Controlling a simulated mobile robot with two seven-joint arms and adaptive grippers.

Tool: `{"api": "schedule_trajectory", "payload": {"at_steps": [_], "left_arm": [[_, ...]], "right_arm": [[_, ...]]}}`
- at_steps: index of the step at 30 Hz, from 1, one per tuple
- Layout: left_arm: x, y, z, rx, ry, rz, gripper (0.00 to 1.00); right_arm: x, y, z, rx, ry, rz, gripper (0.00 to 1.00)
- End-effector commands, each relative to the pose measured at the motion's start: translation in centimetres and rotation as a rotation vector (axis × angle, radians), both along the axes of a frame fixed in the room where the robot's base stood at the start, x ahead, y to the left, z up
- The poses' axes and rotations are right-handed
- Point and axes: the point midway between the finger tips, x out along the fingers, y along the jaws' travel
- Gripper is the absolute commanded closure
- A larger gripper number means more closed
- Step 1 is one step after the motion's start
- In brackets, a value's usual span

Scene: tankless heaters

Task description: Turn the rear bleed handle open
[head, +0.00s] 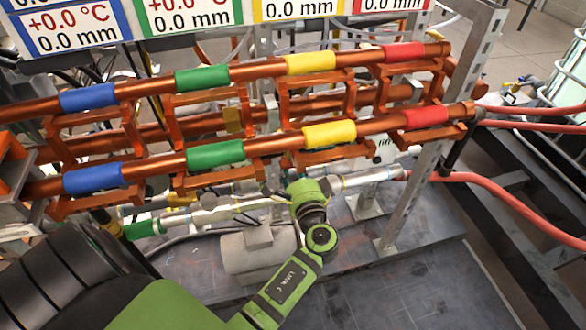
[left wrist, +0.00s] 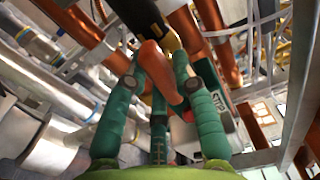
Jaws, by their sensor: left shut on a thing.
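In the left wrist view an orange-red handle (left wrist: 153,60) sits between the teal fingers of my left gripper (left wrist: 155,85), which is shut on it. The handle's far end lies close to a dark fitting with a yellow band (left wrist: 170,40). In the head view my left gripper (head: 308,188) reaches in under the lower copper pipe, near the yellow sleeve. Its fingertips and the handle are mostly hidden there by pipes and the wrist. I cannot tell how far the handle is turned. My right gripper is not in view.
Copper pipes with blue, green, yellow (head: 330,134) and red sleeves run just above my gripper. A steel upright (head: 412,195) stands to its right. Silver pipes (head: 225,213) and a grey cylinder (head: 258,250) lie below. Red hoses (head: 500,200) lead right. Floor at lower right is clear.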

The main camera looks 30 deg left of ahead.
Motion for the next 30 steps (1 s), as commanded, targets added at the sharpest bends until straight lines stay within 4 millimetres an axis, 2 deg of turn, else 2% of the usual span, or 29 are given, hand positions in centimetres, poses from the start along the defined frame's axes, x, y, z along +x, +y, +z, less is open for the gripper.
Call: {"api": "schedule_trajectory", "payload": {"at_steps": [5, 6, 7, 8, 14, 20, 30], "left_arm": [[-0.1, 0.0, -0.2, -0.003, 0.005, 0.002, 1.00], [-0.1, 0.0, -0.2, -0.003, 0.005, 0.002, 0.69], [-0.1, 0.0, -0.2, -0.003, 0.006, 0.002, 0.57], [-0.1, 0.0, -0.2, -0.003, 0.006, 0.002, 0.52], [0.0, 0.0, -0.1, -0.001, 0.005, 0.001, 0.52], [-0.4, -0.5, -0.2, -0.002, 0.006, 0.000, 0.52], [-4.0, -4.5, -0.2, -0.003, 0.006, 0.001, 0.52]], "right_arm": [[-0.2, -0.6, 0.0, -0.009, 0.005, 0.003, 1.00], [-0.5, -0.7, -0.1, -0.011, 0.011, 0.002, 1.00], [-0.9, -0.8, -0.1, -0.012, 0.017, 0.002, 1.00], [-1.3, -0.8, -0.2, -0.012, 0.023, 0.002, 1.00], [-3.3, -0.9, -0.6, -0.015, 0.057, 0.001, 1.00], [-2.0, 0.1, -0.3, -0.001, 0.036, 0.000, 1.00], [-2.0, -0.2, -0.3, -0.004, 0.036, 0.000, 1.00]]}}
